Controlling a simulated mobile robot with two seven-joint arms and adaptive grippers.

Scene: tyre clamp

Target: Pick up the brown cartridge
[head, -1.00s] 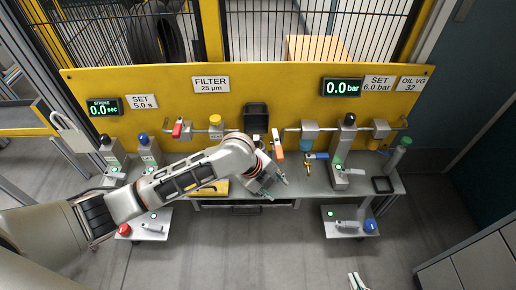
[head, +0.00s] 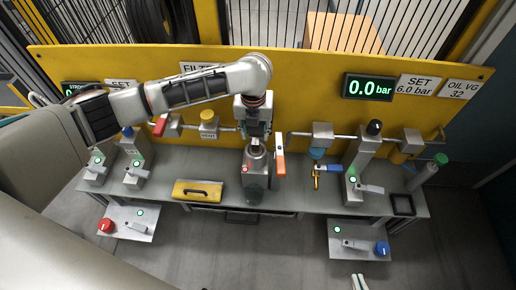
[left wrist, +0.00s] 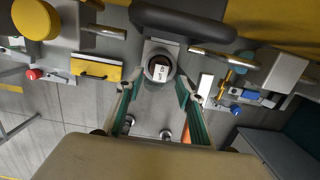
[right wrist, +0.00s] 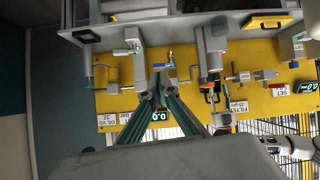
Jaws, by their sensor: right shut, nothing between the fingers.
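A round, open-topped grey housing (left wrist: 152,50) stands at the middle of the bench; it also shows in the head view (head: 255,162). In the left wrist view a dark brownish round piece with a pale label (left wrist: 161,69) sits inside it; I cannot tell for sure that this is the brown cartridge. My left gripper (left wrist: 157,95) is open, its fingers apart on either side of the near part of the housing. In the head view the left gripper (head: 257,134) is above the housing, pointing down. My right gripper (right wrist: 163,80) is shut and empty, away from the housing.
An orange-handled lever (head: 280,165) stands close right of the housing. A blue-handled valve (head: 327,169) and a grey post (head: 361,160) are further right. A yellow case (head: 197,191) lies left on the bench (head: 295,196). The yellow panel (head: 300,95) rises behind.

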